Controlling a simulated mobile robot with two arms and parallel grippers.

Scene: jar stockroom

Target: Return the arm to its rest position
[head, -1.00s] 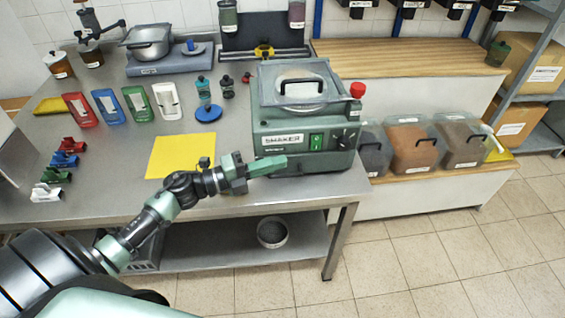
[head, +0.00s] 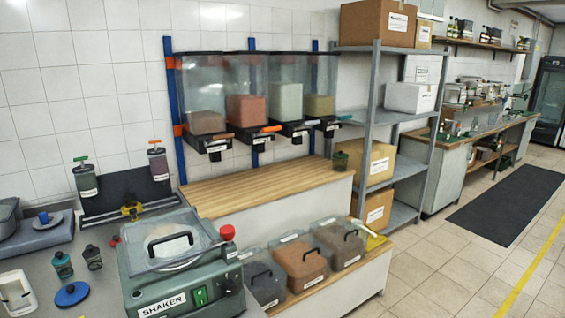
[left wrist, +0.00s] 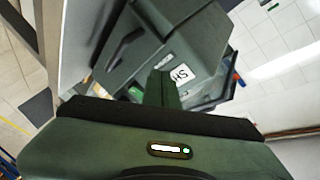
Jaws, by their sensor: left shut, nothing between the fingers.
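My left gripper (left wrist: 162,88) shows in the left wrist view, its green fingers shut with nothing between them. The green shaker machine (left wrist: 190,45) is beyond the fingertips and appears tilted in that view. I cannot tell how wide the gap between them is. In the head view the shaker (head: 185,270) stands at the lower left with a clear lid, a black handle and a red knob. Neither of my arms shows in the head view.
Lidded bins (head: 300,262) stand right of the shaker, below a wooden shelf (head: 260,187). Hoppers (head: 245,97) hang above it. Small jars (head: 92,256) and a blue lid (head: 71,294) are on the bench. A grey rack (head: 372,115) holds boxes.

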